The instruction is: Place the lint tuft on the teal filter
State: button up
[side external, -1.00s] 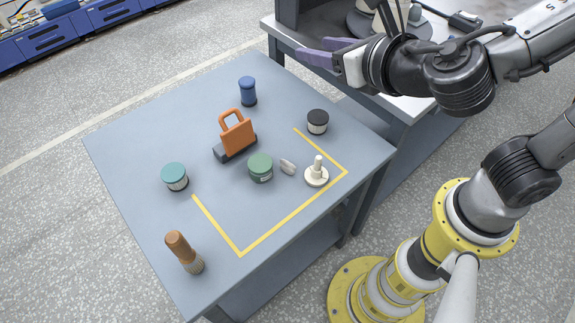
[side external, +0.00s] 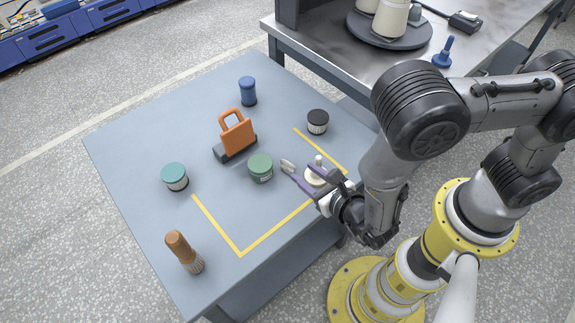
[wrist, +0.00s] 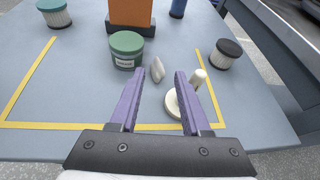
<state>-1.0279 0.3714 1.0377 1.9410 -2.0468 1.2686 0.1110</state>
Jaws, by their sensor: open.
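The lint tuft (side external: 287,165) is a small pale grey lump on the table. In the wrist view the tuft (wrist: 157,70) appears in the gap between my fingertips, untouched. The teal filter (side external: 175,177) has a teal cap over a white pleated body and stands upright at the table's left. It is at the top left of the wrist view (wrist: 54,13), with nothing on its cap. My gripper (side external: 298,170) has purple fingers, open and empty, low over the table at the tuft. My gripper (wrist: 159,73) hides part of the white peg's base.
A green jar (side external: 261,168) stands just left of the tuft. A white peg on a round base (wrist: 172,104) is close by the right finger. A black-capped filter (side external: 317,122), orange-handled block (side external: 236,135), blue bobbin (side external: 248,91) and brown-handled brush (side external: 184,252) stand around.

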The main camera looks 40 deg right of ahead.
aim_at(291, 169)
notch_tip(291, 169, down, 3)
jog(key=shift+r, duration=0.2)
jog(key=shift+x, duration=3.8)
grip_shut()
